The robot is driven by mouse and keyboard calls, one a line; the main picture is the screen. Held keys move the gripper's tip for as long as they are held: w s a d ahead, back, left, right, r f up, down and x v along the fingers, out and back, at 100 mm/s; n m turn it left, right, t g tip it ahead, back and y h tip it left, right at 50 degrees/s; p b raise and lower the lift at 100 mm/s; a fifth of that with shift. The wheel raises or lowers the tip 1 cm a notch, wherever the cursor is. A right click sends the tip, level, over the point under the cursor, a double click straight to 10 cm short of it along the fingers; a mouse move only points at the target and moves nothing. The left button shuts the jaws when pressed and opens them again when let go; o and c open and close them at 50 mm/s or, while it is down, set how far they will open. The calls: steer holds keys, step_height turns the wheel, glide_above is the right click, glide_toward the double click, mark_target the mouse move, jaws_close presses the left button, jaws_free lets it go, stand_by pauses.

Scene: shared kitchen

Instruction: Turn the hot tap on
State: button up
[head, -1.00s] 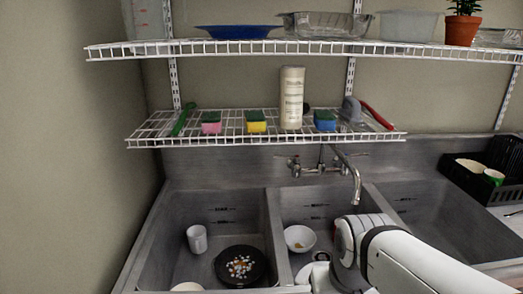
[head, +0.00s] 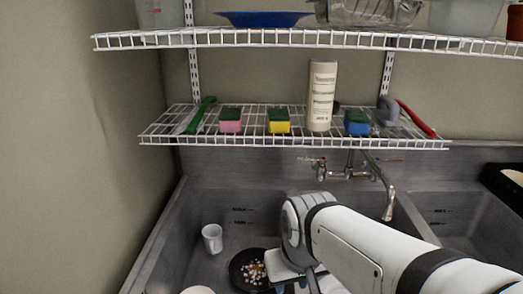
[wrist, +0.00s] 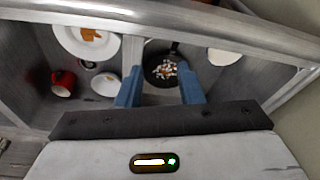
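The wall-mounted tap (head: 347,173) is on the back wall of the sink, below the wire shelf. Its curved spout (head: 384,188) points down to the right. A lever handle (head: 316,163) shows at its left end; the handle on the right is small and partly behind the spout. I cannot tell clearly which handle is hot, and no water is seen. My gripper (wrist: 160,92) has its two blue fingers apart with nothing held between them.
A black pan (head: 238,272) with small pieces and a white cup (head: 212,238) are in the left basin. The wrist view shows a plate (wrist: 66,38), a red mug (wrist: 63,82) and a small bowl (wrist: 104,86). The wire shelf (head: 290,140) with sponges overhangs the tap.

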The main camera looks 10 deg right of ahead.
steer(key=w+d+f+n+t+y+b, duration=0.1)
steer(key=w+d+n+t+b, duration=0.7)
steer(key=w, duration=0.6)
steer(key=w+d+n+t+y+b, duration=0.1)
steer(key=w+d+n+t+b, duration=0.35)
steer(key=w+b, duration=0.65)
steer(key=w+d+f+n+t+b, duration=0.1)
steer(key=w+d+n+t+b, duration=0.55)
steer(key=w, duration=0.95)
steer(key=w+r+g, duration=0.1)
steer(key=w+r, duration=0.1)
steer(key=w, duration=0.5)
steer(key=shift+r, duration=0.15)
steer(key=shift+c, duration=0.5)
steer(key=shift+d, duration=0.1)
jaws_close()
